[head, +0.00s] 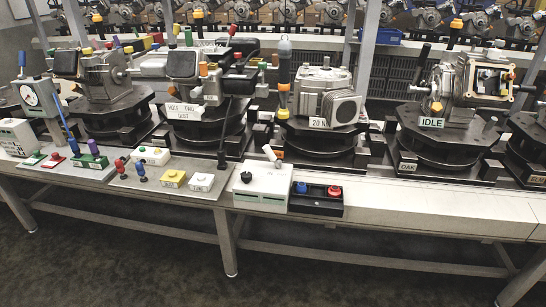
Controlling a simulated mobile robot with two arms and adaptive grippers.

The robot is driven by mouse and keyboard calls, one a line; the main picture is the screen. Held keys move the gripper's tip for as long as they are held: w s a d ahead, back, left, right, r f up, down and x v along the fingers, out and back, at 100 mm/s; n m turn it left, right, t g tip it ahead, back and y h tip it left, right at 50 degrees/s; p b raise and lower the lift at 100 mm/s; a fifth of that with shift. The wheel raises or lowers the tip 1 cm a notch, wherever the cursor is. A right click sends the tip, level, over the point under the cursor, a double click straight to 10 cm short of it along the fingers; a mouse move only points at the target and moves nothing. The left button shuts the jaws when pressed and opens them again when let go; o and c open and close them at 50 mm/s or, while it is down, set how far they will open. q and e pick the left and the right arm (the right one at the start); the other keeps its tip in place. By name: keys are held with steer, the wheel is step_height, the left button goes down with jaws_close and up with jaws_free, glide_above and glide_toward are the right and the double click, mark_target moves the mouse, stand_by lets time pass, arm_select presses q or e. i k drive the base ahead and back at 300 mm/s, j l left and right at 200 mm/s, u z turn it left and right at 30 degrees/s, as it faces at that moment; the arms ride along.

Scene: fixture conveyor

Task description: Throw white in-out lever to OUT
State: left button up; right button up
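A white lever (269,153) sticks up, leaning to the left, at the back of a white control box (262,186) on the bench front, near the middle of the head view. It may be the in-out lever, but any IN or OUT marks are too small to read, so I cannot tell its setting. A black knob (246,177) is on the left of the box top. A small orange part (279,155) is beside the lever. Neither of my grippers shows in the head view.
A black tray (316,208) with blue and red buttons adjoins the box on the right. Machine fixtures (324,95) on dark turntables line up behind. The bench front at right (430,205) is clear.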

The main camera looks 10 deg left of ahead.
mark_target(270, 152)
steer(key=i+j+z, duration=0.2)
steer(key=i+j, duration=0.2)
steer(key=i+j+z, duration=0.15)
steer(key=i+j, duration=0.2)
steer(key=j, duration=0.15)
steer(key=i+j+z, duration=0.2)
steer(key=j, duration=0.3)
steer(key=i, duration=0.1)
